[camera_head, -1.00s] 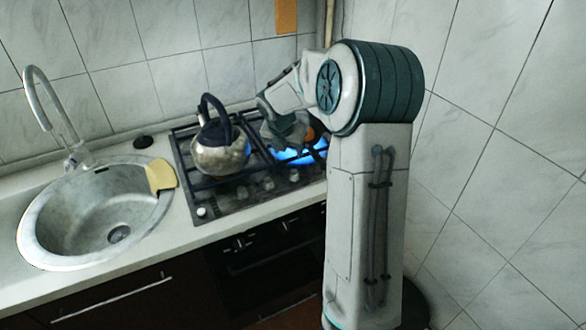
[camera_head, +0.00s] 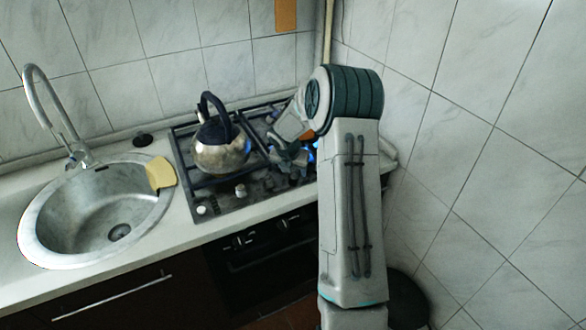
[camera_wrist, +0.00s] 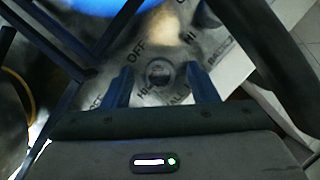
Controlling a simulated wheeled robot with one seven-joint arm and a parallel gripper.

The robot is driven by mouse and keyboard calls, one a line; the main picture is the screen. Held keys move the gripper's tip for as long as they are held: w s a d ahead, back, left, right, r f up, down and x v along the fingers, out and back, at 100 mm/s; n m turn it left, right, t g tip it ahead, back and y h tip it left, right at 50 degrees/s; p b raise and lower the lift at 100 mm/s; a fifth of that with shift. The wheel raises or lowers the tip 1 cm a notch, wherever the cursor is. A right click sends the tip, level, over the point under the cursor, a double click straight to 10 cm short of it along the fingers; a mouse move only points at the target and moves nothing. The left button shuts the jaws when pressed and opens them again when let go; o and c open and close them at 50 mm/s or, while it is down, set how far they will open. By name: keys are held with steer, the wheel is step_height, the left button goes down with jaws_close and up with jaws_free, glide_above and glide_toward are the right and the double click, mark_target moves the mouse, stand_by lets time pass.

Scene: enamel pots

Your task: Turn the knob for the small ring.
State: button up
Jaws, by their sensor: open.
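A round dark knob (camera_wrist: 158,72) with OFF, HI and LO style markings around it shows in the wrist view on the hob's front panel. My gripper (camera_wrist: 160,88) is open, with one finger on each side of this knob and a visible gap to it. In the head view my gripper (camera_head: 293,168) is low at the front right of the gas hob (camera_head: 222,207), and the knob there is hidden by it. Other knobs (camera_head: 240,190) stand along the front to the left. I cannot tell which burner is the small ring.
A steel kettle (camera_head: 222,154) stands on the left grates. A sink (camera_head: 105,205) with a yellow cloth (camera_head: 160,173) lies left. A tiled wall is close on the right.

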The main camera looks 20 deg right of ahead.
steer(key=c, duration=1)
steer(key=shift+m, duration=0.3)
steer(key=m+g+h, duration=0.1)
steer(key=m, duration=0.2)
steer(key=shift+w+a+b, duration=0.15)
steer(key=shift+b, duration=0.2)
steer(key=m+g, duration=0.1)
steer(key=m, duration=0.4)
steer(key=shift+w+g+h, duration=0.1)
steer(key=shift+g+h, duration=0.2)
steer(key=shift+g, duration=0.1)
steer(key=m+g, duration=0.1)
steer(key=m, duration=0.3)
steer(key=shift+w+m+g, duration=0.1)
steer(key=shift+m+g, duration=0.2)
steer(key=shift+g, duration=0.1)
steer(key=m, duration=0.2)
steer(key=m+g+y, duration=0.1)
steer(key=m, duration=0.1)
steer(key=shift+w+m+g+p, duration=0.1)
steer(key=shift+m+g+p, duration=0.2)
steer(key=shift+p, duration=0.1)
